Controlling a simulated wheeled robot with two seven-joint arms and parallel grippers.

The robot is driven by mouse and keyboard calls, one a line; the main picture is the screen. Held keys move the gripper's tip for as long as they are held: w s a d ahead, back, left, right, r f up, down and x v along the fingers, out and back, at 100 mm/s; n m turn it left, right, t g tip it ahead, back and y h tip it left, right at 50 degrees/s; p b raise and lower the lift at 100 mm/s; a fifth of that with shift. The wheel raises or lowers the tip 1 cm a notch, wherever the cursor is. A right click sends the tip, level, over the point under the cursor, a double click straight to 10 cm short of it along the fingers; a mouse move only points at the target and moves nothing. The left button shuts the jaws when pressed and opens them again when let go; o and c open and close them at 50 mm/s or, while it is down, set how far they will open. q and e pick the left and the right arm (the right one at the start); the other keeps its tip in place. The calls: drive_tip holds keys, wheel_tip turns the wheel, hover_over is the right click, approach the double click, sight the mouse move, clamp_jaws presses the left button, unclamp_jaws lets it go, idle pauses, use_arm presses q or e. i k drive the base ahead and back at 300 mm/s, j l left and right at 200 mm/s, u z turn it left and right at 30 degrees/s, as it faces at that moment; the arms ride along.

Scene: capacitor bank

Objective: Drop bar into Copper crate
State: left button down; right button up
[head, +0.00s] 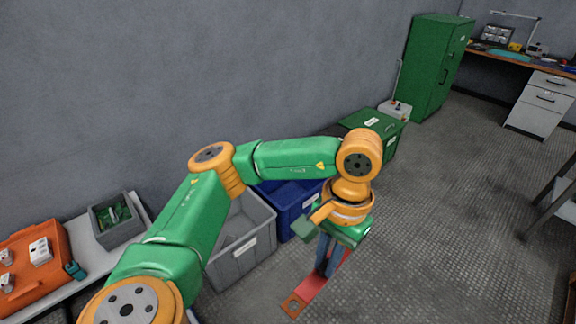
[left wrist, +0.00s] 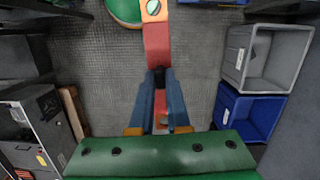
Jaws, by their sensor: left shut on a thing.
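A red bar (head: 308,287) with a bare copper-coloured end and a hole in it is held by my left gripper (head: 327,268). The blue fingers are shut on the bar, and it hangs above the floor, to the right of the crates. In the left wrist view the bar (left wrist: 157,42) runs away from between the fingertips (left wrist: 160,76). A grey crate (head: 232,264) and a blue crate (head: 300,221) stand along the wall, partly hidden by my left arm. Their labels are too small to read, so I cannot tell which is the Copper crate. My right gripper is not in view.
A green lidded box (head: 388,147) stands beyond the blue crate, near a green cabinet (head: 433,65). A low bench at left holds an orange case (head: 45,257) and a small grey bin (head: 116,236). The floor right of the bar is clear.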

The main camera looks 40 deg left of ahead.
sight(288, 193)
drive_tip(key=i+j+u, duration=0.1)
drive_tip(key=i+u, duration=0.35)
drive_tip(key=i+l+u, duration=0.15)
drive_tip(key=i+u, duration=0.3)
drive_tip(key=i, duration=0.15)
drive_tip(key=i+l+u, duration=0.25)
drive_tip(key=i+u, duration=0.2)
drive_tip(key=i, duration=0.1)
